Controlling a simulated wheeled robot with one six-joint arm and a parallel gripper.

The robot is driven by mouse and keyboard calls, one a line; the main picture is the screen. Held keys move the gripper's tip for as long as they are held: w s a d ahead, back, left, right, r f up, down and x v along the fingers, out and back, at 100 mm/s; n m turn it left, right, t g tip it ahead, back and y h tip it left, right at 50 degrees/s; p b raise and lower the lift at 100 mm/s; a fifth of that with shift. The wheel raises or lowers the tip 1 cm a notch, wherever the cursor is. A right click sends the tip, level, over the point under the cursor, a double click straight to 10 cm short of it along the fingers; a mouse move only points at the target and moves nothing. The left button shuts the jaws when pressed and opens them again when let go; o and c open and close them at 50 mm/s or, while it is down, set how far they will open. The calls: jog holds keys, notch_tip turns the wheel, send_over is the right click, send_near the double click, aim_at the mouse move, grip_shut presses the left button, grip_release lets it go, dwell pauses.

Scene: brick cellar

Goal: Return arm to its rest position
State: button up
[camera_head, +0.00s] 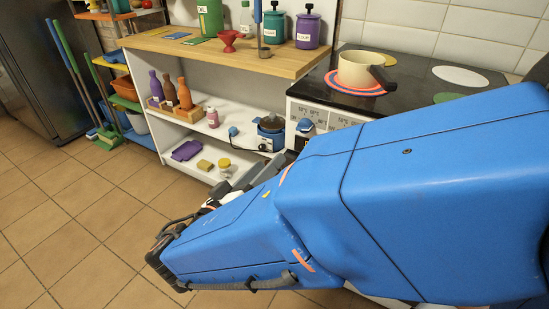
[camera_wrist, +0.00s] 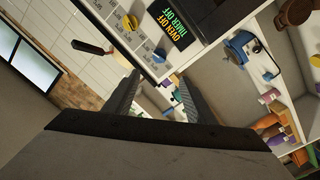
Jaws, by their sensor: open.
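My blue arm crosses the right and lower middle of the head view, in front of the stove and shelf unit. My gripper shows in the wrist view (camera_wrist: 157,88), with its two dark fingers spread apart and nothing between them. The fingers point towards the stove front and the open shelves, which appear tilted there. In the head view the gripper is mostly hidden behind the arm, so its distance from the furniture cannot be told.
A stove (camera_head: 330,112) carries a cream pot (camera_head: 356,70). The wooden counter (camera_head: 190,45) holds canisters, a red funnel and a green container. Shelves below hold bottles (camera_head: 184,94) and a blue cooker (camera_head: 271,132). Tiled floor (camera_head: 80,220) is clear at left.

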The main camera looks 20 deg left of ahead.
dwell(0.4)
jog(key=w+d+f+m+g+h, duration=0.1)
jog(key=w+d+m+g+h, duration=0.3)
jog(key=d, duration=1.1)
jog(key=w+d+n+g+h, duration=0.15)
jog(key=w+d+g, duration=0.45)
jog(key=d, duration=1)
jog(key=s+d+f+m+g+y, duration=0.1)
jog(key=d+g, duration=0.1)
jog(key=d, duration=0.5)
jog(key=s+d+f+m+g, duration=0.1)
jog(key=s+d+f+g, duration=0.1)
jog(key=d, duration=0.4)
jog(key=s+d+m+y, duration=0.2)
jog(key=s+d+y, duration=0.4)
jog(key=s+d, duration=0.2)
jog(key=shift+s+d+f+t+y, duration=0.25)
jog(key=shift+s+f+t+y, duration=0.15)
jog(key=shift+s, duration=1)
